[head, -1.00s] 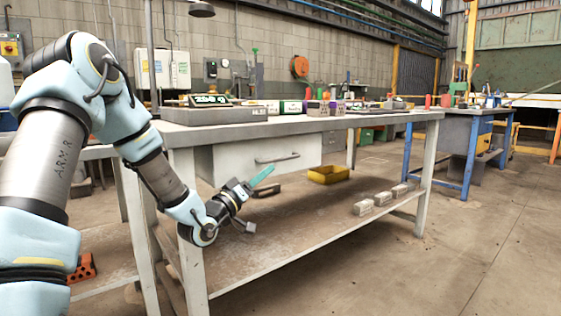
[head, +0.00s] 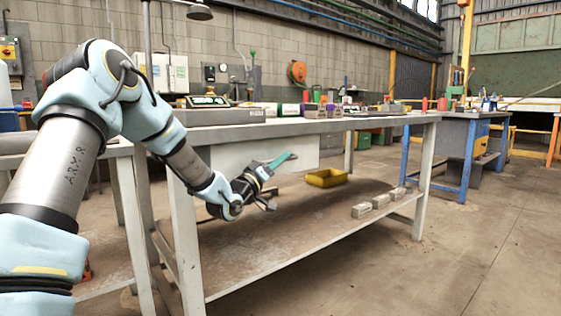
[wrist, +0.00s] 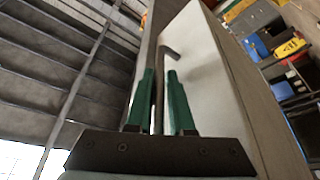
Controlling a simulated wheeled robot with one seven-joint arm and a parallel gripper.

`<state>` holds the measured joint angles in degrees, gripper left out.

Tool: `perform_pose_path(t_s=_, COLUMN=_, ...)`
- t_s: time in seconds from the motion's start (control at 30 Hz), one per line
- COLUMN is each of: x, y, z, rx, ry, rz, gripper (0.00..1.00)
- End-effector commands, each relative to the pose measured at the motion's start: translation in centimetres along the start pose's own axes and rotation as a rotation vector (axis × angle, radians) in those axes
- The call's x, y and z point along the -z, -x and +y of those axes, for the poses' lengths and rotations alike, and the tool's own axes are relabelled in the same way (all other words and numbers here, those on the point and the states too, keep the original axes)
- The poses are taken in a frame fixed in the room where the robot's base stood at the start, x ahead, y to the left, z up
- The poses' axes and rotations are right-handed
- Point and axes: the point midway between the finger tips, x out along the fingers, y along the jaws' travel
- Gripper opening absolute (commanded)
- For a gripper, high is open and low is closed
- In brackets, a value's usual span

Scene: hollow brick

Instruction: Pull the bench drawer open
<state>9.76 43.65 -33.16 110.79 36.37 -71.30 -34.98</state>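The drawer (head: 302,147) has a plain pale front under the left part of the bench top (head: 330,124). It looks closed in the head view. My gripper (head: 288,157) is in front of the drawer and hides its handle there. In the wrist view the pale drawer front (wrist: 215,95) stands upright, and the bar handle (wrist: 171,52) runs down between the two green fingers of my gripper (wrist: 162,76). The fingers are apart, one on each side of the bar, with a gap visible on the right side. I see no firm contact.
A bench leg (head: 186,245) stands close to my forearm. A scale (head: 208,101) and small items are on the bench top. The floor in front is clear.

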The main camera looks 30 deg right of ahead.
Motion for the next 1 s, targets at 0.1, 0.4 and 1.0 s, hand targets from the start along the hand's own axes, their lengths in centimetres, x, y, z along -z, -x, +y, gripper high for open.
perform_pose_path(t_s=0.1, x=-0.01, y=0.02, z=-0.01, rx=0.0, ry=0.0, rz=0.0, gripper=0.06)
perform_pose_path(t_s=0.4, x=-0.01, y=0.04, z=-0.02, rx=0.0, ry=0.0, rz=0.0, gripper=0.0)
perform_pose_path(t_s=1.0, x=0.0, y=0.06, z=-0.05, rx=0.001, ry=0.0, rz=0.0, gripper=0.0)
